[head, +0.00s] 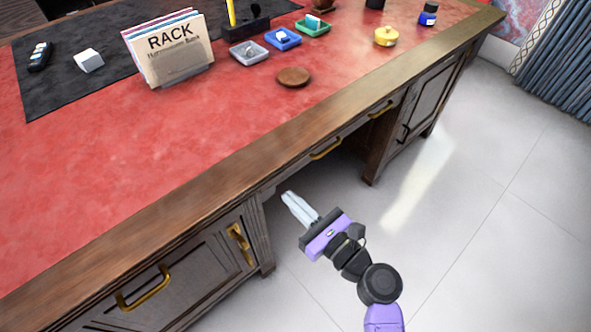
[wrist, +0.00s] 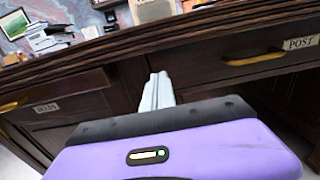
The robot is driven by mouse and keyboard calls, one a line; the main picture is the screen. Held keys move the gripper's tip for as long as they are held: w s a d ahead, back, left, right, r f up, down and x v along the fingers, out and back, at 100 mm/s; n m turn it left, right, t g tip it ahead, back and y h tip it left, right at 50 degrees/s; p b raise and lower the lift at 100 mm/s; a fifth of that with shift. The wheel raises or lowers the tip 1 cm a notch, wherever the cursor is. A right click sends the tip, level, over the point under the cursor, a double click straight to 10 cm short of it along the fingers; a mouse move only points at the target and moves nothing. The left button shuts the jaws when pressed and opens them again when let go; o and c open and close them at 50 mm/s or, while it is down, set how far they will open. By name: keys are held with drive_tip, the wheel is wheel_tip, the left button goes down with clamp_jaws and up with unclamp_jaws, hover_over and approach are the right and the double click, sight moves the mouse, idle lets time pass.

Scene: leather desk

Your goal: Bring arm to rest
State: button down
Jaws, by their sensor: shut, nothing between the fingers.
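My gripper (head: 287,195) is in front of the desk, below the edge of its top, near the knee opening. Its pale fingers are together with nothing between them. In the wrist view the gripper (wrist: 158,76) points at the wooden desk front. My arm reaches in from the lower right of the head view and touches nothing that I can see. The desk (head: 75,270) has a red leather top and brass handles.
On the desk stand a rack of papers (head: 168,45), a brown round coaster (head: 294,77), small trays (head: 282,39), a yellow pot (head: 387,36) and a blue bottle (head: 428,14). A drawer marked POST (wrist: 300,43) faces the wrist camera. The floor (head: 480,200) at right is clear.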

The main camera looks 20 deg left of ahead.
drive_tip(key=w+d+n+t+h, duration=0.3)
drive_tip(key=d+n+t+h, duration=0.15)
drive_tip(key=d+n, duration=0.3)
drive_tip(key=s+d+r+n+t+h, duration=0.1)
drive_tip(key=s+d+n+t+h, duration=0.2)
drive_tip(key=s+d+n+h, duration=0.8)
drive_tip(key=s+d+r+n+g, duration=0.1)
drive_tip(key=s+d+r+n, duration=0.1)
drive_tip(key=s+d, duration=0.45)
drive_tip(key=s+d+r+n, duration=0.2)
drive_tip(key=s+d, duration=0.1)
drive_tip(key=s, duration=0.6)
drive_tip(key=s+d+r+n+g, duration=0.1)
drive_tip(key=s+d+r+n, duration=0.1)
drive_tip(key=s+d, duration=0.45)
wheel_tip(320, 180, up, 13)
drive_tip(key=s+a+p, duration=0.1)
drive_tip(key=a+p, duration=0.1)
drive_tip(key=p, duration=1)
drive_tip(key=shift+s, duration=0.15)
